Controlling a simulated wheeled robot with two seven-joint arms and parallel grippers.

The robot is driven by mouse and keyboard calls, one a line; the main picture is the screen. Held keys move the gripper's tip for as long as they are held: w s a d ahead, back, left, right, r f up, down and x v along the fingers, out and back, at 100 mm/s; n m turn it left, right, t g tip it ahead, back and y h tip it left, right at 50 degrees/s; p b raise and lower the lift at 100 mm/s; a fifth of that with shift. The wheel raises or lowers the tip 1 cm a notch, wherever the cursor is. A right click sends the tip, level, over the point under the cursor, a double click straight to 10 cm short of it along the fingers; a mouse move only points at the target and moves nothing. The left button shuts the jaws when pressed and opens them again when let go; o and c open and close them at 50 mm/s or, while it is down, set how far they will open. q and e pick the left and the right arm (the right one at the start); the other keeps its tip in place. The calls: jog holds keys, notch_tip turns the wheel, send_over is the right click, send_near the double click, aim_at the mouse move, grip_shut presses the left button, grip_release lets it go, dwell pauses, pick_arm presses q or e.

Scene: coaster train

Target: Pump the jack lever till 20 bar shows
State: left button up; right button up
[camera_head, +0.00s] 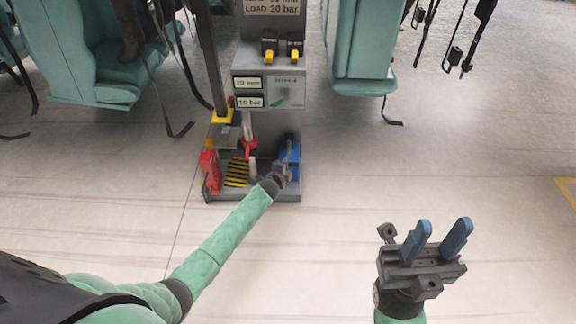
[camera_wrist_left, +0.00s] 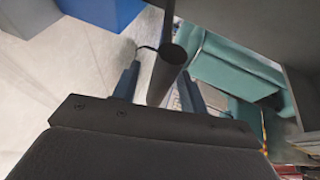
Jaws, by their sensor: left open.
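The jack unit (camera_head: 290,196) stands on the floor in the head view, below a grey panel. A small display (camera_head: 249,102) on the panel seems to read 16 bar; the digits are small. My left gripper (camera_head: 287,158) is open at the right side of the unit, and its arm hides part of it. In the left wrist view a dark round bar (camera_wrist_left: 167,70), probably the jack lever, runs between the fingers of the left gripper (camera_wrist_left: 158,82). I cannot tell whether they touch it. My right gripper (camera_head: 440,235) is open and empty at the lower right.
A red part (camera_head: 211,173) and a yellow-black striped plate (camera_head: 237,172) are at the unit's left. Two yellow-tipped switches (camera_head: 268,56) sit above the display. Teal train seats (camera_head: 362,45) with hanging straps flank the panel. The floor at right is clear.

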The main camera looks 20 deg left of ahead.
pick_arm(q)
grip_shut()
